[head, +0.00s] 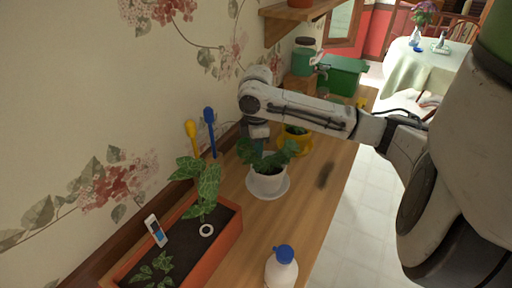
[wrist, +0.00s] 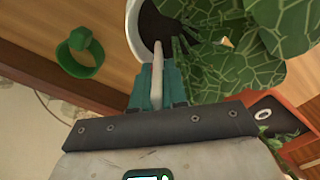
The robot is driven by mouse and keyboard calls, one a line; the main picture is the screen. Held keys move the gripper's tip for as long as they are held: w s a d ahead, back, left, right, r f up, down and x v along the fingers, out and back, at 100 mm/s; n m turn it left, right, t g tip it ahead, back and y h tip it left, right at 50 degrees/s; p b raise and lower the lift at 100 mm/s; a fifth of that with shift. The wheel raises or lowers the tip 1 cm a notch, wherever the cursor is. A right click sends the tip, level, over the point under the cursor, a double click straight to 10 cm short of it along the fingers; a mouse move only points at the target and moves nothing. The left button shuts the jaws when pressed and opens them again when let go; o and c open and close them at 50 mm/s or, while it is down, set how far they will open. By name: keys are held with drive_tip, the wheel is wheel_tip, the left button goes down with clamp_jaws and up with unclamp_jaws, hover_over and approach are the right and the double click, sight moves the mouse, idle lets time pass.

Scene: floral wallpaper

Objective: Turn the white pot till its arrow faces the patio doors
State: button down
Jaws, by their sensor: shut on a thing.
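The white pot (head: 267,184) stands upright on a white saucer (head: 283,190) on the wooden counter, with a broad-leaved plant in it. My gripper (head: 258,148) reaches down to the pot's back rim from above. In the wrist view its teal fingers (wrist: 157,88) are shut on the pale rim of the pot (wrist: 134,30), with dark soil and leaves beyond. No arrow shows on the visible side of the pot. A small white and orange mark (wrist: 223,42) shows among the leaves; I cannot tell what it is. I cannot make out the patio doors.
A terracotta planter (head: 232,236) with plants is at front left, with yellow and blue stakes (head: 210,130) behind. A white bottle with a blue cap (head: 283,268) stands in front. A yellow pot (head: 304,143) is close behind.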

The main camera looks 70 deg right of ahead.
drive_tip(key=shift+s+d+m+p, duration=0.15)
drive_tip(key=shift+d+m+p, duration=0.25)
drive_tip(key=shift+m+p, duration=0.65)
drive_tip(key=shift+s+d+m+p, duration=0.15)
drive_tip(key=shift+d+m+p, duration=0.2)
drive_tip(key=shift+m+p, duration=0.7)
drive_tip(key=shift+m+b, duration=0.3)
drive_tip(key=shift+b, duration=0.05)
drive_tip(key=shift+f, duration=0.2)
drive_tip(key=c, duration=1.1)
unclamp_jaws()
wheel_tip(320, 180, up, 11)
drive_tip(key=shift+f, duration=0.1)
